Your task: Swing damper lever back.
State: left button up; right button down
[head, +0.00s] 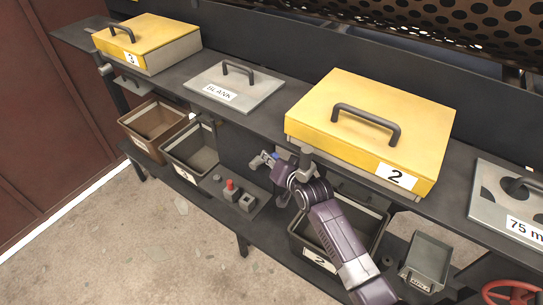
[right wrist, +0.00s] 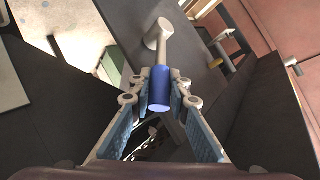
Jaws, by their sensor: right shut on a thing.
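The damper lever has a grey rod and a blue grip (right wrist: 158,92), clear in the right wrist view. Its rod runs up from the grip to a round grey hub. My right gripper (right wrist: 160,84) is shut on the blue grip, with a finger on each side. In the head view, my right gripper (head: 268,161) is at the front edge of the bench, left of the yellow box marked 2 (head: 330,135). There my own wrist hides much of the lever. My left gripper is not in view.
A control box with a red button (head: 229,185) sits below and left of my right gripper. Open bins stand on the lower shelf, including a dark bin (head: 193,148). A BLANK plate (head: 235,88) and a yellow box marked 3 (head: 150,38) lie on the bench.

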jog(key=c, duration=1.8)
grip_release()
jog(key=shift+v, duration=3.75)
